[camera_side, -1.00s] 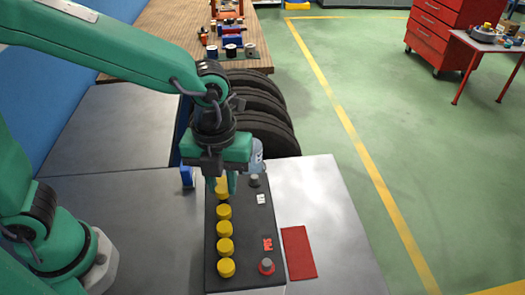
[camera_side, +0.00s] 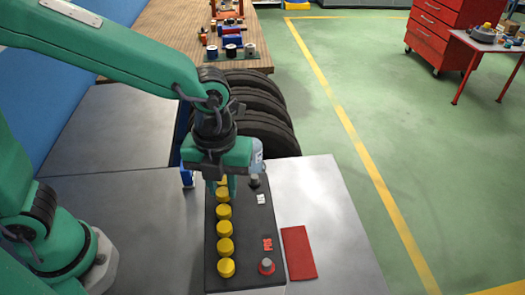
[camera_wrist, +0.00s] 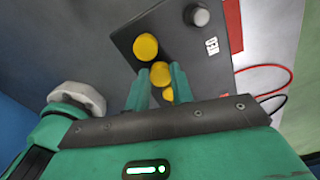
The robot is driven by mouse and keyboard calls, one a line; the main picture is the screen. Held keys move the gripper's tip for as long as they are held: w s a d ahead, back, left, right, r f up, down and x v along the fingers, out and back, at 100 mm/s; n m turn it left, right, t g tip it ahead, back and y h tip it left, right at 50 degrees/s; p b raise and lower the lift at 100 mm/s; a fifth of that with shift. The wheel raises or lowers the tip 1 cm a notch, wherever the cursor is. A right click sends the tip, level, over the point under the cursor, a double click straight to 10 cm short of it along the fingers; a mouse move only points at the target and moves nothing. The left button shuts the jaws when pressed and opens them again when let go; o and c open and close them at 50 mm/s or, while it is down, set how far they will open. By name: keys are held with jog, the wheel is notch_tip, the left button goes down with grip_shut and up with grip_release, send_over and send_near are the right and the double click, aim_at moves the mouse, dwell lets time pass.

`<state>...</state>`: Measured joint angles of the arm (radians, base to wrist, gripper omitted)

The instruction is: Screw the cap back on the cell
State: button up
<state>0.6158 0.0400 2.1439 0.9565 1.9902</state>
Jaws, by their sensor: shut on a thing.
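The black battery (camera_side: 240,225) lies flat on the bench with a row of yellow caps (camera_side: 225,246) along its left side. My gripper (camera_side: 226,186) points down at the far end of this row, and its fingers partly hide the caps there. In the wrist view my gripper (camera_wrist: 160,82) has its two green fingers on either side of a yellow cap (camera_wrist: 160,72), shut on it. Another yellow cap (camera_wrist: 146,46) shows just past it, and more caps show between the fingers. The cell opening under the held cap is hidden.
A grey post (camera_side: 254,181) and a red-ringed post (camera_side: 267,266) stand on the battery's right side. A red cloth (camera_side: 299,252) lies to its right. Tyres (camera_side: 262,115) and a clear bottle (camera_side: 257,155) are behind.

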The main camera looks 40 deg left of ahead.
jog(key=shift+f, duration=0.1)
jog(key=o, duration=1.1)
jog(key=shift+r, duration=3.5)
jog(key=s+a+n+t, duration=0.1)
jog(key=a+n+t, duration=0.1)
jog(key=a+n, duration=0.4)
jog(key=s+a+r+n+t, duration=0.1)
jog(key=a+n, duration=0.6)
jog(key=n, duration=0.7)
jog(key=s+a+r+n+t, duration=0.1)
jog(key=s+a+n+t, duration=0.1)
jog(key=a+n, duration=0.4)
jog(key=shift+s+a+r+n+t, duration=0.15)
jog(key=shift+s+n, duration=0.15)
jog(key=shift+n, duration=0.65)
jog(key=shift+s+a+r+n+t, duration=0.15)
jog(key=shift+s+n, duration=0.15)
jog(key=shift+n, duration=0.65)
